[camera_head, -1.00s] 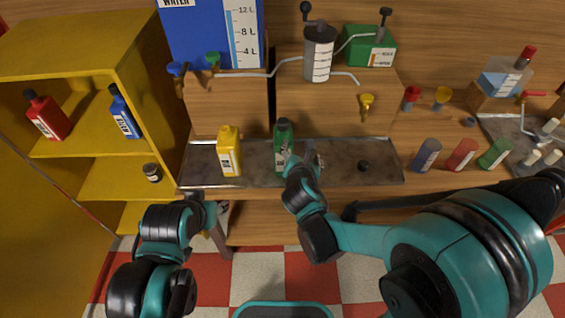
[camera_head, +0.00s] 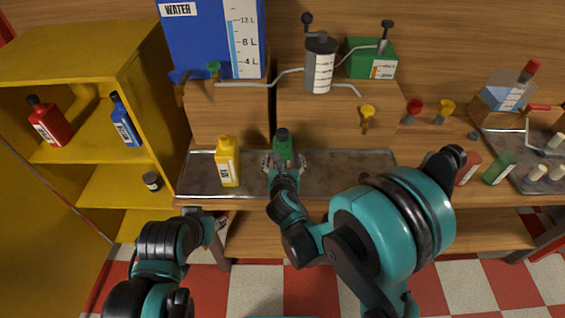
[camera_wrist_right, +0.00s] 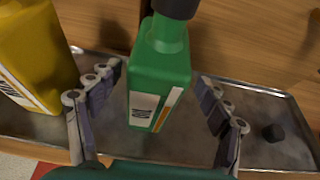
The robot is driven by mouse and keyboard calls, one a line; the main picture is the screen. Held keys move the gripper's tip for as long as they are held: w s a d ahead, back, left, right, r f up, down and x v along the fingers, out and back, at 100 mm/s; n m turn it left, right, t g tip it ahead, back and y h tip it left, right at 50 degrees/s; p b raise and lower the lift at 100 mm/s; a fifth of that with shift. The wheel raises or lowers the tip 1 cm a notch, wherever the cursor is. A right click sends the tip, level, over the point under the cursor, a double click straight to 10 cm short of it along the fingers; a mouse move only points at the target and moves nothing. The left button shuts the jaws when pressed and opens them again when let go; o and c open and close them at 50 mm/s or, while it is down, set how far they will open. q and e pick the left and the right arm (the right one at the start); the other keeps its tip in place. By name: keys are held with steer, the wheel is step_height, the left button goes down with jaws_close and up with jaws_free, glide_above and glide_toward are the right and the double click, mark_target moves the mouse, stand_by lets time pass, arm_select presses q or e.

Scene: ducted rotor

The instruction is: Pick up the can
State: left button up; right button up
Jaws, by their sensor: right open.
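The green can (camera_head: 282,146), a bottle shape with a black cap and a white and orange label, stands upright on the metal tray (camera_head: 335,171). My right gripper (camera_head: 285,163) is open in front of it. In the right wrist view the green can (camera_wrist_right: 160,75) stands between the two spread fingers of my right gripper (camera_wrist_right: 155,105), with gaps on both sides. My left arm comes in at the lower left of the head view; its gripper's jaws cannot be made out there.
A yellow bottle (camera_head: 228,163) stands on the tray just left of the green can. A small black piece (camera_wrist_right: 272,132) lies on the tray to the right. A wooden box front (camera_head: 229,108) rises behind. The yellow shelf (camera_head: 95,65) stands at the left.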

steer(key=x, duration=0.2)
steer(key=b+x, duration=0.1)
steer(key=x, duration=0.1)
steer(key=shift+w+a+f, duration=0.2)
steer(key=shift+r, duration=0.1)
jaws_close()
